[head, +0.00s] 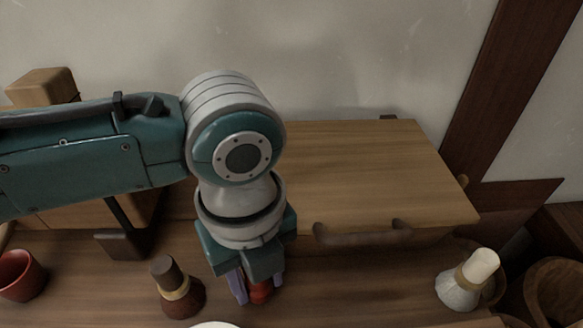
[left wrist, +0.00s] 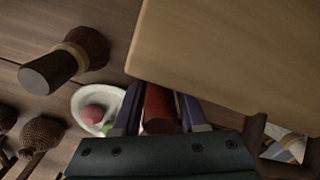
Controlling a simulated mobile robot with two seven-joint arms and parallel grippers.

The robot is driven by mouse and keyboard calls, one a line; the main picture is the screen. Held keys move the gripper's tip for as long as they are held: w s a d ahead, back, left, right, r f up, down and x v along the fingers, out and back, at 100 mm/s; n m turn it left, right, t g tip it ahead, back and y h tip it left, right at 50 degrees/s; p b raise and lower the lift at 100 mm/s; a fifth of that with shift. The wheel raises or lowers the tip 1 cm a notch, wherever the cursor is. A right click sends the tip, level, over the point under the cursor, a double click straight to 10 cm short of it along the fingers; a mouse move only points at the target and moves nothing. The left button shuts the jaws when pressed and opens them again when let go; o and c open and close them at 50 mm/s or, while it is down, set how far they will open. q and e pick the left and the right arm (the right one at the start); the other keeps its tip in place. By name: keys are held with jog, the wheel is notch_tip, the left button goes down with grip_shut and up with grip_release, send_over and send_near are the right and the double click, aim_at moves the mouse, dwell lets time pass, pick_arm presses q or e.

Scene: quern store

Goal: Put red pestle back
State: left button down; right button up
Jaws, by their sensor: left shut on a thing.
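My left gripper (head: 250,289) points down in front of the wooden box with the dark handle in the head view. It is shut on the red pestle (head: 261,291). In the left wrist view the red pestle (left wrist: 160,107) shows between the two purple-grey fingers, close to the edge of a light wooden board. The pestle's lower end is hidden, and I cannot tell whether it touches anything. My right gripper is in neither view.
A dark brown pestle-like piece (head: 176,289) stands just left of the gripper. A red cup (head: 20,276) is at far left. A white-topped piece (head: 468,281) stands at right near round wooden vessels. The wooden box (head: 375,170) fills the back. A white dish (left wrist: 83,101) holds pink and green things.

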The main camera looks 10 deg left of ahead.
pick_arm(q)
jog(key=shift+f, duration=0.2)
jog(key=c, duration=0.7)
grip_release()
jog(key=shift+r, duration=0.1)
jog(key=shift+c, duration=0.2)
